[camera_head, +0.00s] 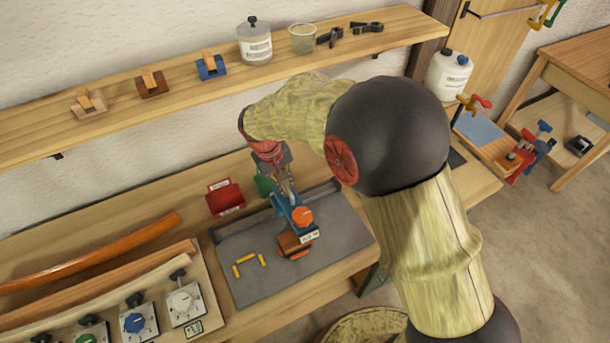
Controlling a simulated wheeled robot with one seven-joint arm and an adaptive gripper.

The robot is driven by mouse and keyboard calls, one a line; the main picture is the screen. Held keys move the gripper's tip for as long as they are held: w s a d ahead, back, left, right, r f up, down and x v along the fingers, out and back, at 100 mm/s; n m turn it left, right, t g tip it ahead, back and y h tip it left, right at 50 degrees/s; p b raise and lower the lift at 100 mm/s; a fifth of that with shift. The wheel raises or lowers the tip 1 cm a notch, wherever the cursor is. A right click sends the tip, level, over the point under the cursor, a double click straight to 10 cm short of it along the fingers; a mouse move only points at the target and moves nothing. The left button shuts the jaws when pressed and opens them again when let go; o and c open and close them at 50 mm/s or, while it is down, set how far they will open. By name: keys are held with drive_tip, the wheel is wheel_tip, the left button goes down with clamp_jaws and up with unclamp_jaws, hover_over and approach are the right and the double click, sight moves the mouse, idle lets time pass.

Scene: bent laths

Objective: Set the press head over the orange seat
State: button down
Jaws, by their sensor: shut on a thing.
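My gripper (285,187) reaches down over the bench and is shut on a blue tool with a round orange knob (302,216), which I take to be the press head (290,208). Just below it on the grey mat is an orange-brown block (291,243) with a white label, and a bright orange part shows at its front edge (299,254). This looks like the orange seat. The press head overlaps the block in this view, so I cannot tell whether they touch. The fingertips are small and partly hidden by the blue tool.
On the grey mat (245,285) lie a few small yellow pieces (249,262). A red bin (225,197) and a green one (263,185) stand behind it. Bent laths (90,258) and a knob panel (207,315) are at left. A shelf (190,93) runs above.

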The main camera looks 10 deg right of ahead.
drive_tip(key=a, duration=0.1)
drive_tip(key=s+a, duration=0.1)
drive_tip(key=shift+a, duration=0.4)
drive_tip(key=c, duration=2)
unclamp_jaws()
drive_tip(key=shift+o, duration=0.5)
wheel_tip(320, 180, up, 12)
drive_tip(key=a, duration=0.2)
drive_tip(key=shift+s, duration=0.3)
drive_tip(key=shift+a+f, duration=0.1)
